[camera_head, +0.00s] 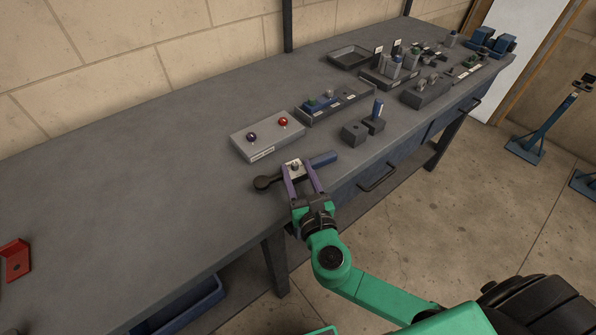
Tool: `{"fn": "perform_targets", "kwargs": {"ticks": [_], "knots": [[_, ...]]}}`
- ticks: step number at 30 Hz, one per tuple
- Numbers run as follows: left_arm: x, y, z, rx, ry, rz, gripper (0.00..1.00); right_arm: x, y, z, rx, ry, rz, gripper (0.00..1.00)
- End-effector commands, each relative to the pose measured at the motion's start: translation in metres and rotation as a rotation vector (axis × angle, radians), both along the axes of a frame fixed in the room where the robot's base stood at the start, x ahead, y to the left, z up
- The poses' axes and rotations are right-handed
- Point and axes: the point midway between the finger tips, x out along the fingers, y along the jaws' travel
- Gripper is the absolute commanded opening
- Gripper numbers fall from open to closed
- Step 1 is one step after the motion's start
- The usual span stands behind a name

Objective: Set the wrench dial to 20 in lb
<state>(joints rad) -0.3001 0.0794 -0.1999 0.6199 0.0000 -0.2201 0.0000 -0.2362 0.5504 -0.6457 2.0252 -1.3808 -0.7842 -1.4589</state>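The torque wrench lies near the table's front edge in the head view, with a round black head (265,182) at left and a blue handle (323,159) at right. A pale square plate with a small dark knob (294,166) sits between them, seemingly the dial. My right gripper (295,170) reaches in from the front, its two purple fingers spread apart on either side of the plate. Contact with the wrench cannot be made out. Any dial numbers are too small to read. My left gripper is not in view.
Small dark blocks (354,134) and several trays of parts (333,104) stand farther right. A red bracket (15,260) lies at far left.

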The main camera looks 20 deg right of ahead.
Motion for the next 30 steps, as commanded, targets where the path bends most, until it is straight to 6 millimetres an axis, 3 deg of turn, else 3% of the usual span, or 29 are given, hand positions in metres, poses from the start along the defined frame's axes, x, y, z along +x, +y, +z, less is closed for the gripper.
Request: {"fn": "perform_targets", "kwargs": {"ticks": [5,8,21,25,30], "knots": [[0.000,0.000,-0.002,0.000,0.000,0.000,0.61,-0.007,0.000,-0.001,-0.001,0.001,0.001,0.51],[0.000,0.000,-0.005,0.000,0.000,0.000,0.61,-0.021,0.001,-0.003,-0.001,0.004,0.002,0.51],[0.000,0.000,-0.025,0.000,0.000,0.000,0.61,-0.130,0.002,-0.003,-0.001,0.005,0.002,0.51],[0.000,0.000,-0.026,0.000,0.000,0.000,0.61,-0.144,0.002,-0.001,-0.001,0.002,0.001,0.51],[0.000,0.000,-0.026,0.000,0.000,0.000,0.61,-0.146,0.002,0.000,0.001,-0.001,0.000,0.51]]}}
